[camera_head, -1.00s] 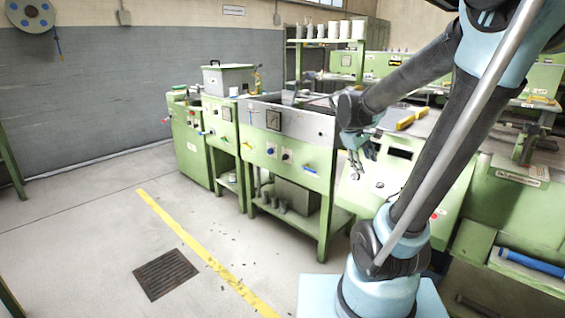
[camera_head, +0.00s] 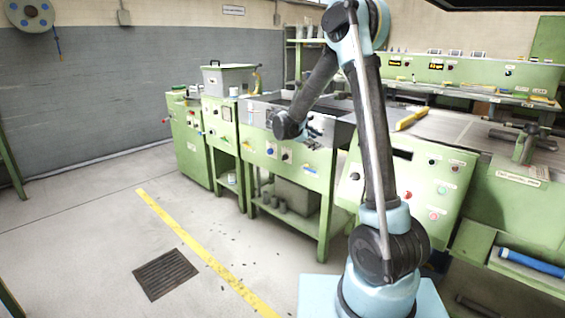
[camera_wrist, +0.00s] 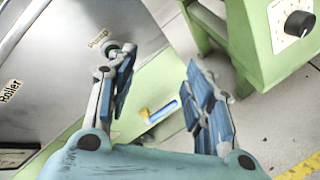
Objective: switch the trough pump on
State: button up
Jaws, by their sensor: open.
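The trough (camera_head: 345,128) is a grey metal basin on a green stand, with small knobs on its front. In the wrist view, a "Pump" label (camera_wrist: 98,38) sits on the grey metal panel. Beside it is a small round knob (camera_wrist: 113,49), partly hidden by my left finger's tip. My gripper (camera_wrist: 160,68) is open and empty, with the knob close to the left fingertip; I cannot tell whether they touch. In the head view my gripper (camera_head: 320,130) is in front of the trough, partly hidden by my arm. The switch position cannot be read.
A "Roller" label (camera_wrist: 10,91) is on the same panel. A blue handle with a yellow end (camera_wrist: 165,111) lies beyond the fingers. A green cabinet with a black dial (camera_wrist: 299,23) stands at right.

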jog(key=w+a+f+n+t+h, duration=0.1)
jog(key=w+a+f+n+t, duration=0.2)
jog(key=a, duration=0.4)
jog(key=w+a+f+n, duration=0.2)
jog(key=w+a+f, duration=0.25)
jog(key=a, duration=0.25)
jog(key=n+t, duration=0.4)
jog(key=n, duration=0.1)
send_near(284, 157)
jog(key=x, duration=0.9)
jog(key=shift+a+f+h, duration=0.15)
jog(key=shift+f+h, duration=0.15)
jog(key=shift+w, duration=0.1)
jog(key=c, duration=1)
